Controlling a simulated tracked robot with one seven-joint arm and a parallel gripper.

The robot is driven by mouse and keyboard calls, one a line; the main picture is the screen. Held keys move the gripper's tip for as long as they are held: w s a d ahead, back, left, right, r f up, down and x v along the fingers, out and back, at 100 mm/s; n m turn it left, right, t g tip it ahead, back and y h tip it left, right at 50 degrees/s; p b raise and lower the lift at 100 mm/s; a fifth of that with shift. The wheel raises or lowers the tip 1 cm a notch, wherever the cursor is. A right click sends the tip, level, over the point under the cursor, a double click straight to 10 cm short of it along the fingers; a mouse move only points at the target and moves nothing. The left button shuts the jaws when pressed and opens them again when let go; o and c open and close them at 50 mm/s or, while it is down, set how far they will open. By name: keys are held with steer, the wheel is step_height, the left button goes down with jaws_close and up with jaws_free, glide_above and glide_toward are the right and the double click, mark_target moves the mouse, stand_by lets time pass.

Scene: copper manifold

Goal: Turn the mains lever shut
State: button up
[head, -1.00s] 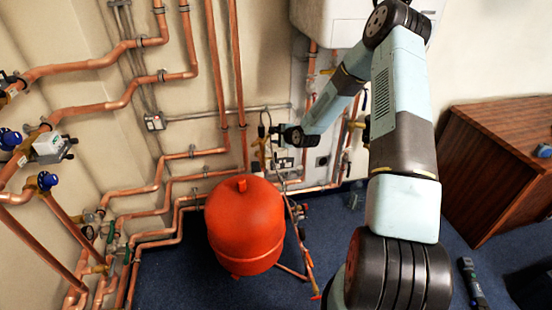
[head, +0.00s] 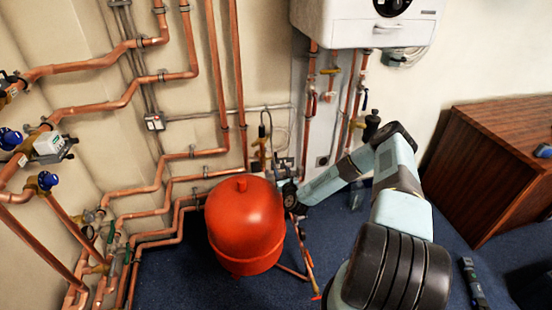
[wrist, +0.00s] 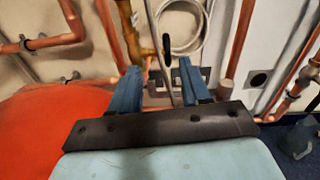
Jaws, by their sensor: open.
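My gripper (wrist: 160,80) is open and empty in the wrist view, its two blue fingers pointing at the pipework by the wall. A brass valve (wrist: 128,20) with a dark handle (wrist: 166,46) shows ahead, roughly between the fingers and apart from them as far as I can tell. In the head view my gripper is at the right side of the red vessel (head: 245,225), its fingers too small to make out. The brass fitting (head: 262,150) stands just above it. No label shows which lever is the mains one.
The red vessel (wrist: 50,135) is close on the left in the wrist view. A white boiler (head: 365,22) hangs above. Copper pipes (head: 215,75) run along the walls. A wooden desk (head: 495,165) stands right. Blue carpet (head: 185,275) is open in front of the pipes.

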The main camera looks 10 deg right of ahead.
mark_target(276, 155)
steer(key=shift+m+h, duration=0.5)
steer(key=shift+m, duration=0.2)
steer(key=w, duration=0.8)
steer(key=w+f, duration=0.1)
steer(key=w, duration=0.4)
steer(key=shift+d+f, duration=0.1)
steer(key=shift+d, duration=0.05)
steer(key=shift+c, duration=0.2)
